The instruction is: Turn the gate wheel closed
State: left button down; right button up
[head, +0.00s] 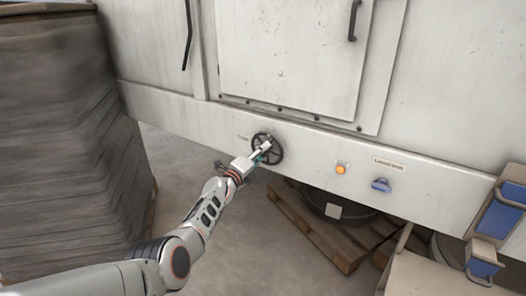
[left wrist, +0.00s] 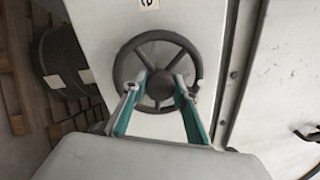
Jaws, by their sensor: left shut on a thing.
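The gate wheel (head: 277,150) is a dark spoked handwheel on the lower pale panel of the machine. It also shows in the left wrist view (left wrist: 124,66), face on, with a dark rim and several spokes. My left gripper (head: 264,149) reaches it from the lower left in the head view and is shut on the wheel. In the left wrist view its two teal-padded fingers (left wrist: 160,93) lie over the lower half of the wheel, either side of a lower spoke. The fingertips hide parts of the wheel. My right gripper is not in view.
An orange button (head: 340,169) and a blue knob (head: 381,185) sit on the panel right of the wheel. A wooden pallet (head: 322,238) with a dark drum stands below. A tall grey stack (head: 65,150) stands at left. Floor is clear between stack and pallet.

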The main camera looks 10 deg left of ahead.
pick_arm(q)
jog(key=shift+r+n, duration=0.1)
jog(key=shift+n, duration=0.8)
jog(key=c, duration=1.6)
grip_release()
jog(key=shift+v, duration=5.95)
jog(key=shift+d, duration=0.15)
